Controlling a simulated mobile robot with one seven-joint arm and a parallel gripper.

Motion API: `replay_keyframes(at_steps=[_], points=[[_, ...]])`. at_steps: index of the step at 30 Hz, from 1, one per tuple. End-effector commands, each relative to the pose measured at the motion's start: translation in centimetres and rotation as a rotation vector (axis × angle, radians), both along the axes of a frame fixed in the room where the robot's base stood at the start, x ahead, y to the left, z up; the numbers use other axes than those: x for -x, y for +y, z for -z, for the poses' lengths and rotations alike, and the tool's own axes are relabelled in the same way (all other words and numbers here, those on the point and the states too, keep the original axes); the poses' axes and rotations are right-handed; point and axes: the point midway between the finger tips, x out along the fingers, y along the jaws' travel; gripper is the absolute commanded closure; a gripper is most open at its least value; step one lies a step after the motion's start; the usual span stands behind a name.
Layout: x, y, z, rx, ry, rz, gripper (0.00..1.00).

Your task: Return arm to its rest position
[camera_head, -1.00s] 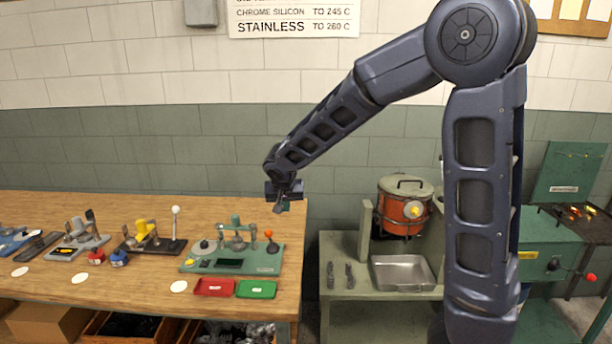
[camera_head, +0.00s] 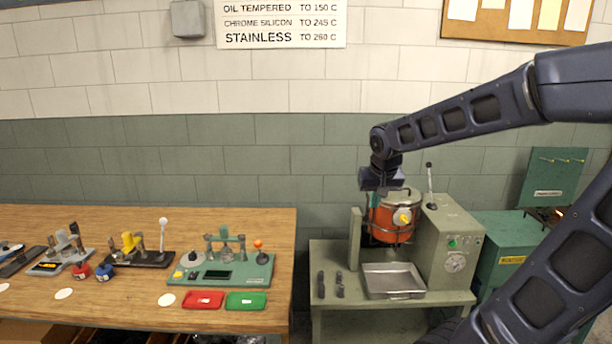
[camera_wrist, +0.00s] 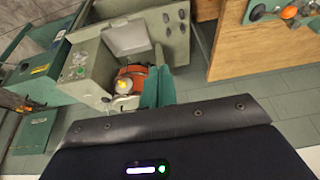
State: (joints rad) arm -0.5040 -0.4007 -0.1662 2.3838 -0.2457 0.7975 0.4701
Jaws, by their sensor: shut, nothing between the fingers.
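My gripper (camera_head: 380,184) hangs from the end of my arm in the head view, in front of the wall and by the top of the orange pot. My arm reaches in from the right side of the head view.
An orange pot (camera_head: 392,222) stands beside a grey-green control box (camera_head: 452,240), with a metal tray (camera_head: 393,283) in front. The wooden bench (camera_head: 120,300) at left holds several fixtures, a red tray (camera_head: 203,299) and a green tray (camera_head: 246,301).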

Motion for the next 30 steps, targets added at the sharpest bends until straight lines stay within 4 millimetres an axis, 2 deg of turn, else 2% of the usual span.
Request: replay_keyframes(at_steps=[1,6,15,22,30], points=[[0.9,-1.1,-0.4,-0.005,-0.003,0.009,1.00],[3.9,-4.1,-1.0,-0.007,-0.003,0.014,1.00],[9.6,-7.5,-1.4,-0.001,-0.011,0.018,1.00],[12.6,-8.5,-1.2,0.009,-0.015,0.015,1.00],[13.4,-8.7,-1.1,0.013,-0.016,0.012,1.00]])
